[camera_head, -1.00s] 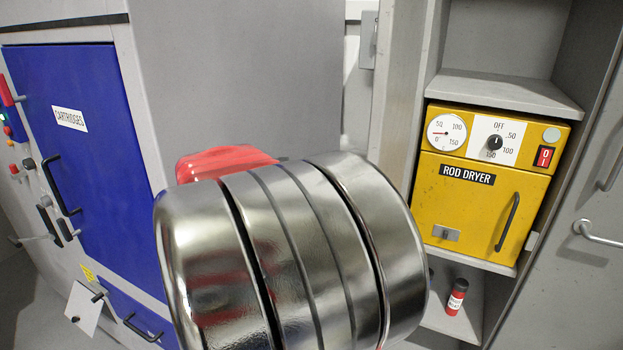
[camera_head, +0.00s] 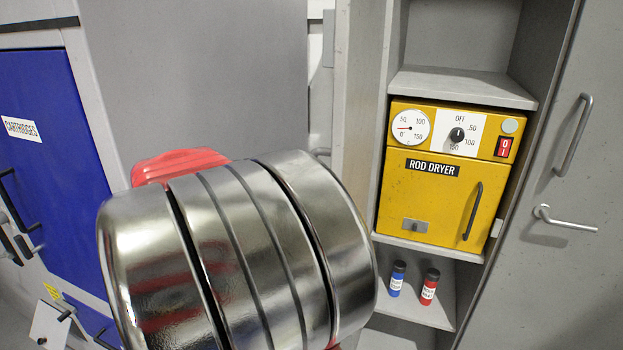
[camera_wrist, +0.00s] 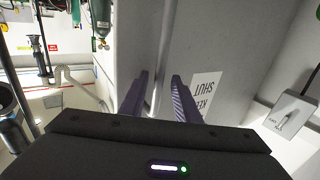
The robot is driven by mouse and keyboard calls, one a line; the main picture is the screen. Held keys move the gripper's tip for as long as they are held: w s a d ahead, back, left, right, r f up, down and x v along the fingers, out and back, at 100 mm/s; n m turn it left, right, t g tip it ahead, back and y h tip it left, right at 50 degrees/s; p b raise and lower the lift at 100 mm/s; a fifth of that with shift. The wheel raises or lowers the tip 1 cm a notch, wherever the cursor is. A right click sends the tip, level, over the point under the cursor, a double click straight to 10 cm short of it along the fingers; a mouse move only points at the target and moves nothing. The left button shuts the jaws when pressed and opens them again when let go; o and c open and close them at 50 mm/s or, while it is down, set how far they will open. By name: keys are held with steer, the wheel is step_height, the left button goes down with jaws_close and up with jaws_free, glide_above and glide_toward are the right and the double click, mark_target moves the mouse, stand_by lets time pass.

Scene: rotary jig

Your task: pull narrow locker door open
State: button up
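In the wrist view my gripper (camera_wrist: 158,98) is open, its two dark fingers apart. A pale vertical edge shows between and beyond them; I cannot tell whether they touch it. A grey panel with an upside-down "KEEP SHUT" label (camera_wrist: 205,95) stands just right of the fingers. I cannot tell whether this panel is the narrow locker door. In the head view a grey locker shelf (camera_head: 460,88) stands open to the front, with a grey door (camera_head: 540,270) carrying two metal handles at its right. My gripper is hidden there behind my arm.
A yellow rod dryer (camera_head: 435,195) sits in the locker, above a blue bottle (camera_head: 397,280) and a red bottle (camera_head: 429,288). A blue cartridges door (camera_head: 50,150) is at the left. Hanging equipment (camera_wrist: 100,22) and a grey box (camera_wrist: 290,112) flank the gripper in the wrist view.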

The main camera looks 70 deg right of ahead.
steer(key=v, duration=0.7)
steer(key=shift+w, duration=0.2)
steer(key=shift+a, duration=0.1)
stand_by(0.5)
